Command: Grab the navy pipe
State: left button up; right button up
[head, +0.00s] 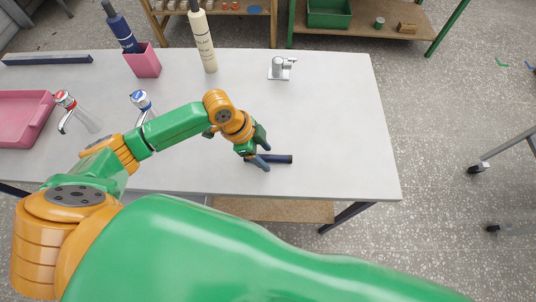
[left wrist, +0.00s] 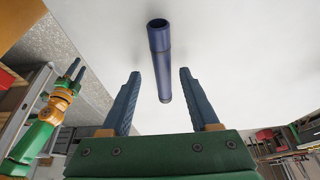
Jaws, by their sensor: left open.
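The navy pipe (head: 281,159) lies on the pale table near its front edge, to the right of the middle. My left gripper (head: 267,159) is over the pipe with its blue fingers open. In the left wrist view the pipe (left wrist: 160,62) shows its hollow end and runs down the picture between the two open fingertips (left wrist: 160,73). A gap shows between each finger and the pipe, and nothing is gripped. My right gripper (left wrist: 72,70) shows small at the left of the left wrist view; its jaw state is unclear.
On the table stand a pink holder (head: 143,61) with a navy bottle, a cream bottle (head: 202,40), a chrome fixture (head: 279,69), and taps with red (head: 66,100) and blue (head: 140,98) tops. A pink basin (head: 38,104) is far left. The table's right side is clear.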

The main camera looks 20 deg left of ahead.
pick_arm(q)
jog(key=shift+w+f, duration=0.3)
jog(key=shift+f, duration=0.05)
jog(key=shift+s+r, duration=0.1)
jog(key=shift+s, duration=0.1)
grip_shut()
jog(key=shift+w, duration=0.1)
jog(key=shift+r, duration=0.1)
